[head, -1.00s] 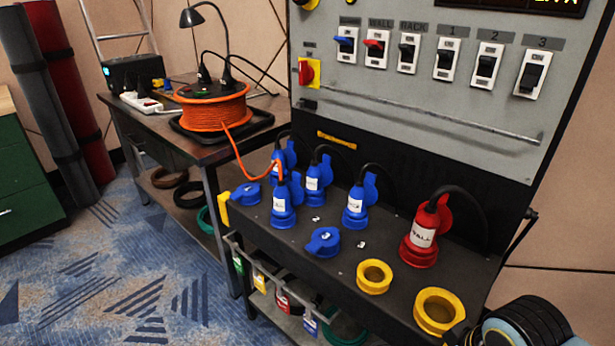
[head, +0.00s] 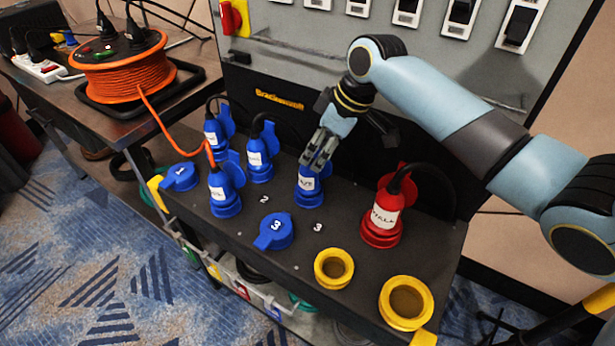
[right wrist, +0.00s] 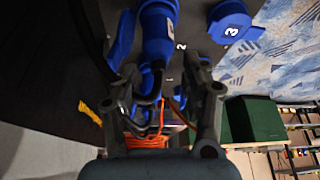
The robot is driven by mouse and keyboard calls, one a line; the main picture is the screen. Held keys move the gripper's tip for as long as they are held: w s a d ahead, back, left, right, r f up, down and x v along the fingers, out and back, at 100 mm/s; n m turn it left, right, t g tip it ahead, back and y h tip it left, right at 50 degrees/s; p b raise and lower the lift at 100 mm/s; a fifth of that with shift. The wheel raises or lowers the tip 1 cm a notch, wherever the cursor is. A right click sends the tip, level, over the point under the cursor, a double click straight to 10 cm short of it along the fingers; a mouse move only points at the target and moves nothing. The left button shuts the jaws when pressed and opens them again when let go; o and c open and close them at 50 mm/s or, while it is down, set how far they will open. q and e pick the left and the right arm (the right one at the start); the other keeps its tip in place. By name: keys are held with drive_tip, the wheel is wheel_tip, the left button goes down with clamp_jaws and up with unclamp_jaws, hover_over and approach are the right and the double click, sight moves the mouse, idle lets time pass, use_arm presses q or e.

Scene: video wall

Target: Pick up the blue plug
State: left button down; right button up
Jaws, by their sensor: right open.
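Several blue plugs stand upright on the black panel top: one (head: 311,190) under my right gripper, one (head: 259,160) left of it, one (head: 225,190) with an orange cable, and one (head: 212,136) behind. My right gripper (head: 316,163) is at the top of the rightmost blue plug and hides part of it. In the right wrist view a blue plug (right wrist: 157,35) shows ahead between the open fingers of the gripper (right wrist: 160,68); I cannot tell whether they touch it. My left gripper is out of view.
A red plug (head: 383,215) stands right of the gripper. Blue caps (head: 274,231) and two yellow rings (head: 334,268) lie along the front. The switch panel (head: 290,50) rises close behind. An orange cable reel (head: 125,75) sits on the left table.

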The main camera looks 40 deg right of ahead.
sight(309, 170)
drive_tip(key=shift+w+a+f, duration=0.15)
drive_tip(key=shift+w+f, duration=0.15)
drive_tip(key=shift+f, duration=0.35)
drive_tip(key=shift+w+f, duration=0.1)
drive_tip(key=shift+f, duration=0.2)
drive_tip(key=x, duration=0.2)
drive_tip(key=b+x, duration=0.1)
drive_tip(key=x, duration=0.1)
drive_tip(key=shift+f, duration=0.7)
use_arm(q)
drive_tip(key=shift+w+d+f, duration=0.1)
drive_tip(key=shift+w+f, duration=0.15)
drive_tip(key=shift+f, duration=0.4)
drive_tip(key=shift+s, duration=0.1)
use_arm(e)
drive_tip(key=shift+c, duration=1.2)
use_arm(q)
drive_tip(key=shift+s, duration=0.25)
use_arm(e)
drive_tip(key=c, duration=0.7)
